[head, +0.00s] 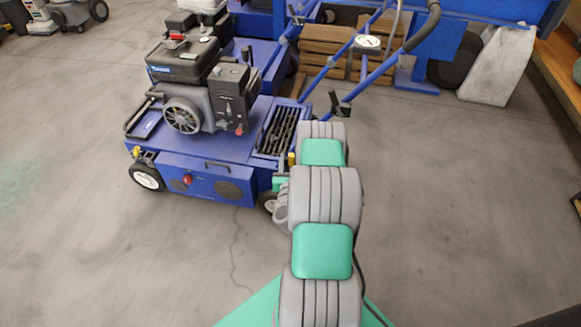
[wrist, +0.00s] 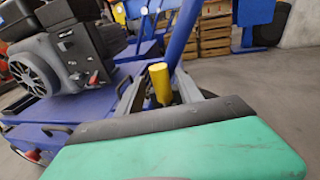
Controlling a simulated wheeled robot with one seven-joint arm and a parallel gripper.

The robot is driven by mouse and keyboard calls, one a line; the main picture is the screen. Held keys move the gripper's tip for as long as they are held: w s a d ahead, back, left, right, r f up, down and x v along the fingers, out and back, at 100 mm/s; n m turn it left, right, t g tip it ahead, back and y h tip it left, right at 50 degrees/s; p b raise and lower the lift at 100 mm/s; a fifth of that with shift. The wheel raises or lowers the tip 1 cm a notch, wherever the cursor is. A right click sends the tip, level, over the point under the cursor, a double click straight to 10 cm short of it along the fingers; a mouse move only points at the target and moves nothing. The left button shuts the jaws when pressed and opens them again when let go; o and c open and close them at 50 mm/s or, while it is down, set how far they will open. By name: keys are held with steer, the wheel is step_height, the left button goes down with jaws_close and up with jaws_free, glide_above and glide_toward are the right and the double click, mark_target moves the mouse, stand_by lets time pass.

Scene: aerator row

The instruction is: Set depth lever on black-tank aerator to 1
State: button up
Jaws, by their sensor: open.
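The black-tank aerator (head: 215,178) is a blue machine with a black engine and tank (head: 185,60) on top. It also fills the left of the wrist view (wrist: 60,135). A yellow-capped lever (wrist: 160,84) stands upright at its near right side; a little of the yellow (head: 291,158) shows beside my arm in the head view. My gripper (wrist: 157,92) is open, with its grey fingers on either side of the yellow cap. I cannot tell whether either finger touches it. The lever's base and any depth numbers are hidden. In the head view my arm hides most of the gripper.
The blue handlebar tube (wrist: 182,40) rises just behind the yellow cap. A second blue machine (head: 235,55) stands close behind, with wooden crates (head: 325,52) and a pale sack-like block (head: 497,65) further back.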

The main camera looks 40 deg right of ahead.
steer(key=v, duration=0.7)
steer(key=shift+a, duration=0.15)
steer(key=shift+s, duration=0.1)
